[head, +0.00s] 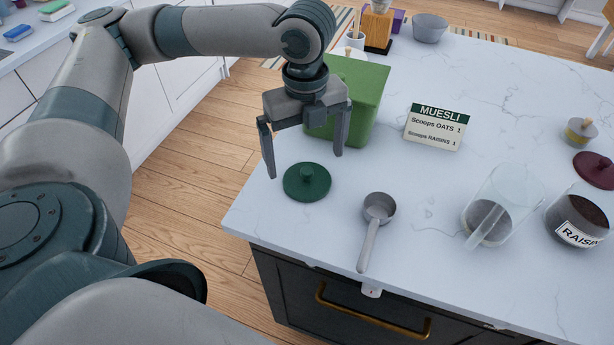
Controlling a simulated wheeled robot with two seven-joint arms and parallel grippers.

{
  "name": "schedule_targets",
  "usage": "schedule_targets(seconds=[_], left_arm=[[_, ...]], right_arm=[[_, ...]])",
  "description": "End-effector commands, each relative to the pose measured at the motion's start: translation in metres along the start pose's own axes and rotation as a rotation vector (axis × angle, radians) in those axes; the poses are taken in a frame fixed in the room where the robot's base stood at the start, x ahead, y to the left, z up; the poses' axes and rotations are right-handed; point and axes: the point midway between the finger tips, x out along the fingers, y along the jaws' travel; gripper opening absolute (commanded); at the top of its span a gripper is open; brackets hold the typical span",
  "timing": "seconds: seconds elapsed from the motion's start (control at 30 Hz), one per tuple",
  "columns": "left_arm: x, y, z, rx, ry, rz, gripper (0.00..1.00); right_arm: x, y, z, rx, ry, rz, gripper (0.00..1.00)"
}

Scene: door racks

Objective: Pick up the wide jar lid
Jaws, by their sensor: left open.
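A round dark green lid (307,182) with a small knob lies flat on the white counter near its left front corner. A dark red round lid (594,169) with a knob lies at the right edge of the view. I cannot tell for certain which of the two is the wide jar lid. My left gripper (305,164) is open and empty, fingers pointing down, above and just behind the green lid. It appears apart from the lid. My right gripper is not in view.
A green canister (364,100) stands close behind my left gripper. A metal scoop (378,210), a glass jar (489,205), a raisin jar (577,220) and a muesli card (435,127) are to the right. The counter between the card and the scoop is clear.

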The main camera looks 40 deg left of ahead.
Motion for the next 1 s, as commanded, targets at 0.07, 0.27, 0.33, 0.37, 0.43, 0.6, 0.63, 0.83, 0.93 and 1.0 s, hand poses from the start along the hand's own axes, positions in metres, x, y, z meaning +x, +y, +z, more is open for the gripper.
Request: schedule_targets(seconds=[0.07, 0.27, 0.33, 0.37, 0.43, 0.6, 0.63, 0.83, 0.93, 1.0], left_arm=[[0.0, 0.0, 0.0, 0.0, 0.0, 0.0, 0.99], [0.003, 0.0, 0.0, -0.001, 0.0, 0.001, 0.99], [0.008, 0.0, -0.001, -0.001, 0.002, 0.002, 0.99], [0.011, 0.0, -0.001, -0.001, 0.002, 0.002, 0.99], [0.019, -0.001, -0.001, -0.001, 0.001, 0.003, 0.99], [0.042, -0.002, -0.001, -0.002, 0.002, 0.003, 0.99], [0.044, -0.002, -0.001, -0.002, 0.002, 0.003, 0.99], [0.052, -0.002, -0.001, -0.001, 0.0, 0.0, 0.99], [0.052, -0.002, -0.001, -0.001, 0.0, 0.0, 0.99], [0.052, -0.002, -0.001, -0.001, 0.0, 0.0, 0.99]], right_arm=[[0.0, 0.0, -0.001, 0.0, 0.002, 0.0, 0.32], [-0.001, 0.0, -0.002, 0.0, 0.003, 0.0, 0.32], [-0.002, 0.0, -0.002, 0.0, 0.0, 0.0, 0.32], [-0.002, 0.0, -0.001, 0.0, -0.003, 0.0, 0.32], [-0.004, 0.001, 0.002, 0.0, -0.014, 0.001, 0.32], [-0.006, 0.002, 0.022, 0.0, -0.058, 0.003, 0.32], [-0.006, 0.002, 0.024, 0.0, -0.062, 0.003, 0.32], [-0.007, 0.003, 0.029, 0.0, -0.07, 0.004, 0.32], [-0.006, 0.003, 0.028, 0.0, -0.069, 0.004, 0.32], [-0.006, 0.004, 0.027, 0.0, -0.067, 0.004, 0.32]])
